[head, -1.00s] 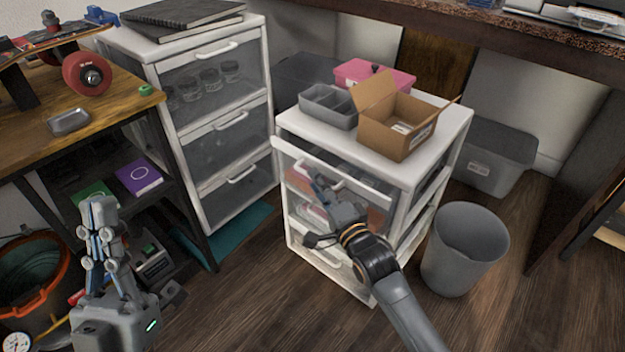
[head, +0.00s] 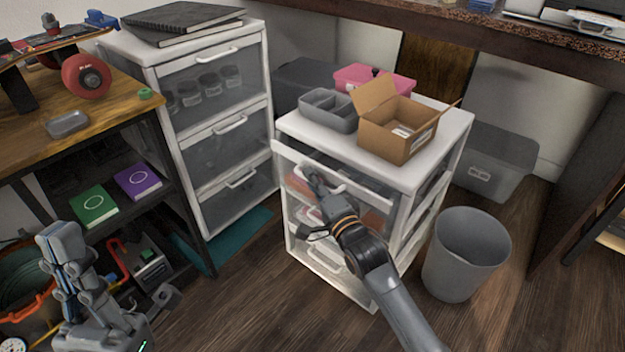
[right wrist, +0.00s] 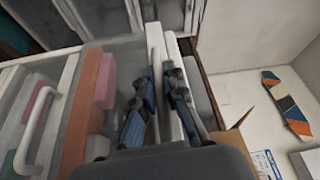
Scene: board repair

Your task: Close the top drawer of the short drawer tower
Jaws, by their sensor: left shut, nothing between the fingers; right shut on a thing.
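The short drawer tower (head: 448,165) is white with clear drawer fronts and stands in the middle of the head view. Its top drawer (head: 284,154) stands out a little from the frame. My right gripper (head: 312,176) is at the front of this drawer. In the right wrist view its blue-padded fingers (right wrist: 157,100) are shut on the white handle bar (right wrist: 156,62) of the top drawer. The fingers partly hide the handle in the head view. My left gripper (head: 58,240) is shut and empty at the lower left, away from the tower.
A taller drawer tower (head: 200,190) stands to the left. Floor (head: 240,290) is clear in front.

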